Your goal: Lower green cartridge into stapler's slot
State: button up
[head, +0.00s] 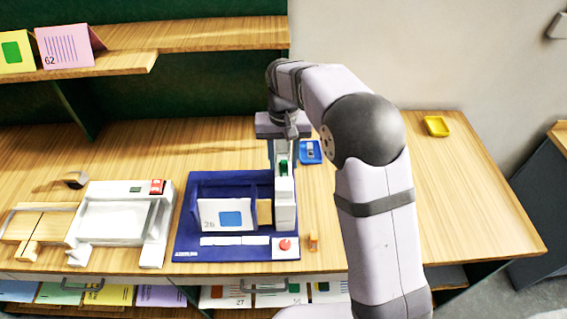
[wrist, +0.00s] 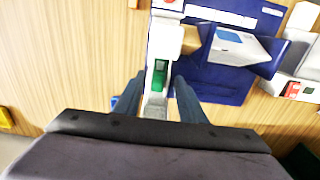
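The stapler (head: 285,205) is the tall white unit on the right side of the blue base. It also shows in the wrist view (wrist: 156,105). The green cartridge (head: 284,167) sits in the opening at the stapler's far end; the wrist view shows it (wrist: 160,75) within the white walls. How deep it sits is hard to tell. My gripper (wrist: 159,78) is over that end, its two dark blue fingers apart, one on each side of the stapler. I see a gap between the fingers and the cartridge. In the head view, my wrist partly hides the fingers.
The blue base (head: 185,240) holds a card marked 26 (head: 222,215) and a red button (head: 285,244). A small blue tray (head: 318,158) with a grey piece stands close right of the stapler. A white machine (head: 155,235) is at left. A yellow tray (head: 436,126) is far right.

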jog(key=shift+r+b, duration=0.8)
jog(key=shift+r, duration=2.1)
jog(key=shift+s+d, duration=0.1)
jog(key=s+d+f, duration=0.4)
jog(key=s, duration=0.4)
jog(key=s+d+f+b, duration=0.1)
jog(key=s+d+f, duration=0.3)
jog(key=s, duration=0.4)
jog(key=s+d+f, duration=0.4)
jog(key=s, duration=0.3)
jog(key=shift+s+d+f, duration=0.25)
jog(key=shift+s+d, duration=0.1)
jog(key=shift+s, duration=0.05)
jog(key=shift+c, duration=0.6)
